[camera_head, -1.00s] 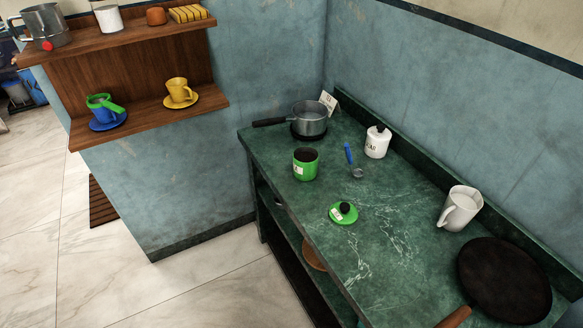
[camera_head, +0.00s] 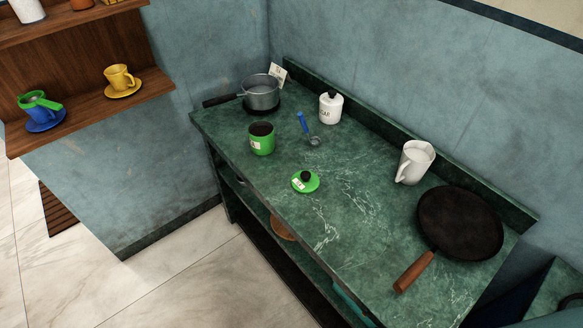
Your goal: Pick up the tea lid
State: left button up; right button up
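The tea lid (camera_head: 312,184) is a green disc with a black knob and a small white label. It lies flat on the green marble counter, near the front edge. The green tea canister (camera_head: 262,141) stands upright to the left of the lid, open at the top with dark contents and a white label. Neither of my grippers shows in the head view.
Beyond the lid are a blue-handled scoop (camera_head: 303,124), a white sugar jar (camera_head: 330,107) and a saucepan (camera_head: 260,94). A white jug (camera_head: 414,162) and a frying pan (camera_head: 460,222) stand to the right. The counter (camera_head: 335,217) is clear around the lid.

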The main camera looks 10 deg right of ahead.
aim_at(305, 181)
jog(key=i+j+z, duration=0.15)
jog(key=j+z, duration=0.25)
jog(key=j, duration=0.35)
jog(key=j+z, duration=0.4)
jog(key=j, duration=0.35)
